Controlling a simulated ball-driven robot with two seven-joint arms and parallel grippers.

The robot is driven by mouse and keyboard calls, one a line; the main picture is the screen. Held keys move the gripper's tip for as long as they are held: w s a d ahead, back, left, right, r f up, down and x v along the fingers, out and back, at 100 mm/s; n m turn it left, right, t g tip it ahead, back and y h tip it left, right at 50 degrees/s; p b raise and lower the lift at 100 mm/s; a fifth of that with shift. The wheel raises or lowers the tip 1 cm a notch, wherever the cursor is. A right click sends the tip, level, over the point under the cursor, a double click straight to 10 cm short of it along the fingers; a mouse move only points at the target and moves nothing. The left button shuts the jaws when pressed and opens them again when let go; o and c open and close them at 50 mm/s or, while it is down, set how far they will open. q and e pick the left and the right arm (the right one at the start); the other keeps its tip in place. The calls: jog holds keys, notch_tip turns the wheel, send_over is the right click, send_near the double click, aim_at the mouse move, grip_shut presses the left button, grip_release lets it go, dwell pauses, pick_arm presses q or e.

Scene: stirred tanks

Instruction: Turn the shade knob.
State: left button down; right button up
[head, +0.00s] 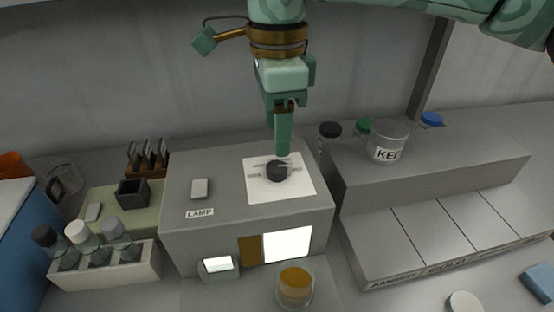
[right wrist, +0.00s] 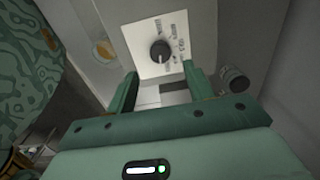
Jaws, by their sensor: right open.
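The shade knob is a black round knob (head: 277,170) on a white printed plate (head: 258,188) on top of a grey box (head: 240,215). In the right wrist view the knob (right wrist: 160,50) sits beyond the fingertips, on the white plate with printed marks around it. My right gripper (head: 283,150) is above and just behind the knob in the head view, pointing down. In the right wrist view its two fingers (right wrist: 160,85) are apart with nothing between them, and they appear clear of the knob. My left gripper is not in view.
A switch (head: 199,188) marked LAMP is on the same box. A rack of bottles (head: 105,270) is at left. A beaker with amber liquid (head: 295,287) stands in front.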

aim_at(277, 165)
notch_tip(277, 165, down, 6)
jog(key=shift+w+r+b, duration=0.1)
jog(key=shift+b, duration=0.7)
jog(key=shift+f, duration=0.55)
jog(key=c, duration=1)
